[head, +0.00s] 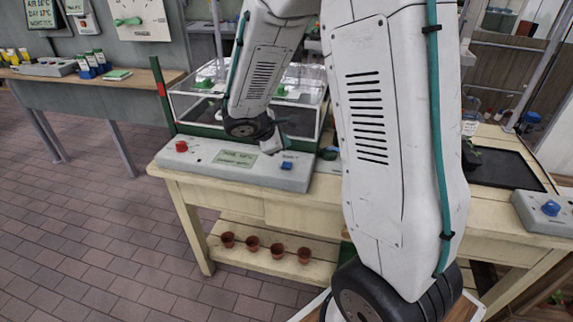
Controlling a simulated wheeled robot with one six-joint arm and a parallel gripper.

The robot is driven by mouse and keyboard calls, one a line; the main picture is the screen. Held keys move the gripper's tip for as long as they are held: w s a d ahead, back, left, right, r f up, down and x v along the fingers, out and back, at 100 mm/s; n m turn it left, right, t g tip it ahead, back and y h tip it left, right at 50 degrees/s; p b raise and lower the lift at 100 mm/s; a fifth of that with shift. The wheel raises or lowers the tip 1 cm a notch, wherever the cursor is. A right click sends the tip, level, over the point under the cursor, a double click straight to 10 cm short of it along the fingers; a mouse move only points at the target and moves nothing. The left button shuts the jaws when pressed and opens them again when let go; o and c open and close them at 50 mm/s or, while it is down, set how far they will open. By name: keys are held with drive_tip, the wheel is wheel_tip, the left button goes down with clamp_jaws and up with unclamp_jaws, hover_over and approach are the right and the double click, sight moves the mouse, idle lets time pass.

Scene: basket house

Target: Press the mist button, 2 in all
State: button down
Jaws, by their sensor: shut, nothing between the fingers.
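A grey control box (225,172) sits on the front edge of the wooden bench. It has a red button (181,146) at its left end and a small blue button (287,165) at its right end. Green labels (238,158) lie between them, with text too small to read surely. A second grey box (545,222) with a round blue button (550,207) is at the right edge. I cannot tell which button is the mist button. My gripper (277,146) is shut and empty, above and behind the first box, partly hidden by my wrist. It looks apart from the buttons.
A clear-walled case (190,105) stands behind the first box. A black tray (505,170) lies on the bench at right. A green post with a red band (160,90) rises at the bench's left corner. Small terracotta pots (252,243) stand on the lower shelf. My arm hides the bench's middle.

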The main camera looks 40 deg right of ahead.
idle(0.5)
drive_tip(key=s+a+r+m+g+y, duration=0.1)
drive_tip(key=s+a+r+m, duration=0.1)
drive_tip(key=s+r+m, duration=0.35)
drive_tip(key=s+a+r+m+g+y, duration=0.1)
drive_tip(key=s+a+r+m+y, duration=0.15)
drive_tip(key=s+r, duration=0.45)
drive_tip(key=s+a+r+m+t+y, duration=0.1)
drive_tip(key=s+a+y, duration=0.4)
drive_tip(key=s+a, duration=0.6)
drive_tip(key=s+r+m, duration=0.1)
drive_tip(key=s+m, duration=0.1)
drive_tip(key=s, duration=0.1)
drive_tip(key=shift+s+a+r+m, duration=0.2)
drive_tip(key=shift+s+m, duration=0.1)
drive_tip(key=shift+m, duration=0.1)
drive_tip(key=shift+d+y, duration=0.1)
drive_tip(key=shift+y, duration=0.15)
